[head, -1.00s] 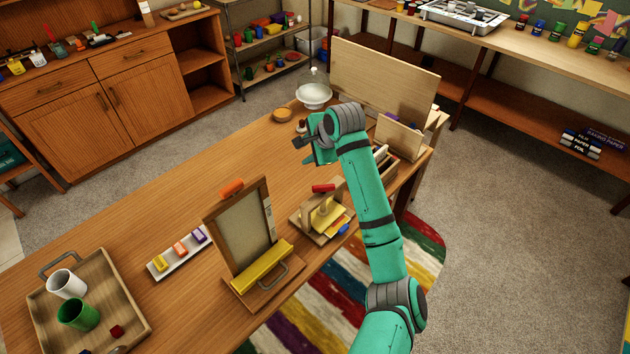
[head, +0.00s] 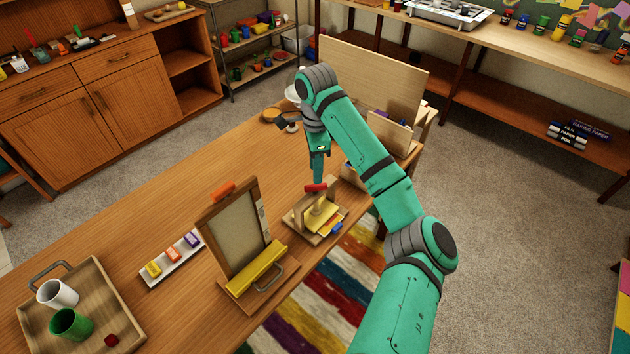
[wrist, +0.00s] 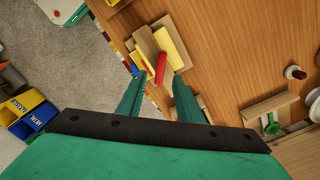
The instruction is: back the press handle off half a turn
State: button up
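The press (head: 317,216) is a small wooden frame with a yellow block, standing on the table near its front edge. Its red handle (head: 316,188) is a short bar on top. My gripper (head: 318,182) points down just above the handle in the head view. In the wrist view my gripper (wrist: 155,82) has its two green fingers apart, and the red handle (wrist: 161,68) shows just beyond the fingertips, between their lines. The handle lies at a slant there. I cannot tell from these frames whether the fingers reach down beside it.
A framed board (head: 235,235) with a yellow bar stands left of the press. A tray (head: 125,309) with two cups is at the front left, and a white strip (head: 187,268) holds coloured blocks. Wooden panels (head: 375,80) stand behind. The table's middle left is clear.

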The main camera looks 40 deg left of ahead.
aim_at(316, 186)
jog(key=shift+f, duration=2.95)
grip_shut()
